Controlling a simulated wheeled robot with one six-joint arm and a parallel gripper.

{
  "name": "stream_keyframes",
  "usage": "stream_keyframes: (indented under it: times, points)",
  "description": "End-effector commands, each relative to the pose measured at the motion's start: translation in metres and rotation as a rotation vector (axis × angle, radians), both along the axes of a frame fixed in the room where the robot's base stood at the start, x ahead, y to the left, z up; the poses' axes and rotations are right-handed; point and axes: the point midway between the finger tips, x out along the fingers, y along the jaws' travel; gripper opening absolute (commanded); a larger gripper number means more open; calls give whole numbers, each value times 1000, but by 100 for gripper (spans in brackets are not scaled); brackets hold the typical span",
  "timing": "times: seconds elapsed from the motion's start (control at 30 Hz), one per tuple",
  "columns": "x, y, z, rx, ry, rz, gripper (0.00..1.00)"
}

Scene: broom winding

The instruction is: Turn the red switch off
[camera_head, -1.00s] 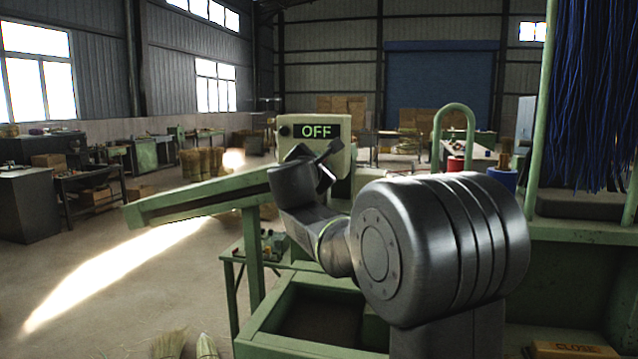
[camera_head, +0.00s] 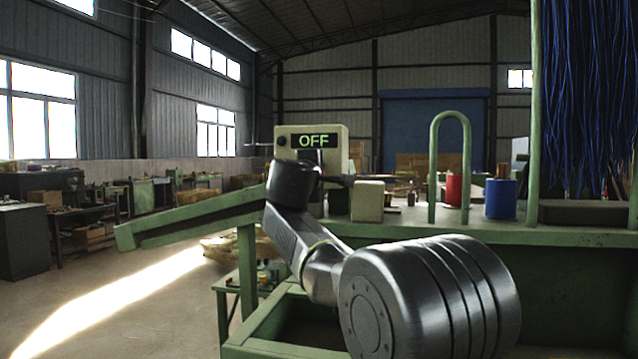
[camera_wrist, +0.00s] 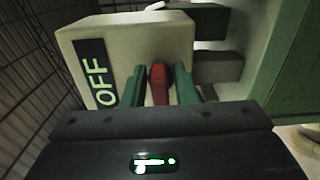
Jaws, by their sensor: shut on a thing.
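A pale switch box (camera_head: 342,150) with a lit green OFF display (camera_head: 313,141) stands at mid-picture in the head view. In the wrist view the same box (camera_wrist: 135,45) fills the upper middle, its OFF sign turned on its side. The red switch (camera_wrist: 158,74) stands out from the box face between the two green fingers of my gripper (camera_wrist: 160,92). My gripper is shut on the red switch, with a finger on each side. In the head view my wrist covers the lower box front and hides the switch.
A green sloping arm (camera_head: 190,218) reaches left of the box. To the right are a small pale block (camera_head: 368,201), a green hoop (camera_head: 433,165), a red spool (camera_head: 453,190), a blue spool (camera_head: 500,198) and hanging blue bristles (camera_head: 595,90).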

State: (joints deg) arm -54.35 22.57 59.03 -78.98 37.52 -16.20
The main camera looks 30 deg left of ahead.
Motion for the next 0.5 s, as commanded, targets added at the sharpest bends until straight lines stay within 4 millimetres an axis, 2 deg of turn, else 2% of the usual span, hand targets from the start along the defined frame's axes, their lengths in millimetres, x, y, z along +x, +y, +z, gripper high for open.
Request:
stream_keyframes:
  times: [0.5]
  points:
    - [0,0,-1,55,19,-1,4]
